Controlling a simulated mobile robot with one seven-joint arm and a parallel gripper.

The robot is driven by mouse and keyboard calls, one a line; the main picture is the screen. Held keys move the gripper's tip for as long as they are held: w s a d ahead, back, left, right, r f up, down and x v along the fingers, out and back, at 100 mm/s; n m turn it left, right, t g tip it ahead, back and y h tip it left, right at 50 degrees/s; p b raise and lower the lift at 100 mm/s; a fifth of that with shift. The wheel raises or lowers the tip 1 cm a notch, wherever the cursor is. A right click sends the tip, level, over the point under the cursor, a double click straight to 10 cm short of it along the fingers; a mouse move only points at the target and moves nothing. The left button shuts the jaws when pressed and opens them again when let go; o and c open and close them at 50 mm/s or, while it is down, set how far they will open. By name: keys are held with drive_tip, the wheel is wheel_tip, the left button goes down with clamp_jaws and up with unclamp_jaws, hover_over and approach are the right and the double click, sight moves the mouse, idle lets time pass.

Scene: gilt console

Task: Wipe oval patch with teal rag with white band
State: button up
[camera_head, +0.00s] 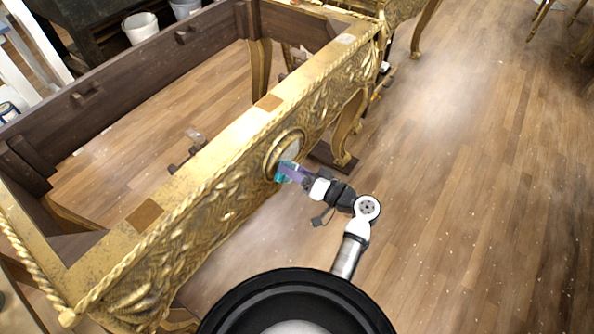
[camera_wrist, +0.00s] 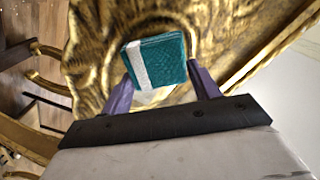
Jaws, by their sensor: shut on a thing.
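The teal rag with a white band (camera_wrist: 163,61) is a folded square between the purple fingers of my gripper (camera_wrist: 158,85). In the head view the rag (camera_head: 284,173) is at the lower left edge of the oval patch (camera_head: 291,152), which is set in a gold rim on the console's carved front. My gripper (camera_head: 293,173) is shut on the rag. The rag covers part of the patch in the wrist view, where a pale piece of the patch (camera_wrist: 152,97) shows below it. I cannot tell whether the rag touches the surface.
The gilt console (camera_head: 190,225) is an open frame without a top, running diagonally across the left. A curved gold leg (camera_head: 345,130) stands beyond the patch. Two white buckets, one of them here (camera_head: 140,27), stand at the back.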

sight(299, 143)
drive_tip(key=shift+w+a, duration=0.35)
drive_tip(key=shift+a, duration=0.25)
drive_tip(key=shift+d, duration=0.1)
drive_tip(key=shift+w+d+f+b, duration=0.15)
drive_tip(key=shift+w+d+b, duration=0.7)
drive_tip(key=shift+w+b, duration=0.25)
drive_tip(key=shift+w+d, duration=0.45)
drive_tip(key=shift+w, duration=0.15)
drive_tip(key=shift+w+d+b, duration=0.6)
drive_tip(key=shift+w+b, duration=0.3)
drive_tip(key=shift+w, duration=0.05)
drive_tip(key=shift+w+d+b, duration=0.55)
drive_tip(key=shift+w+b, duration=0.3)
drive_tip(key=shift+w, duration=0.05)
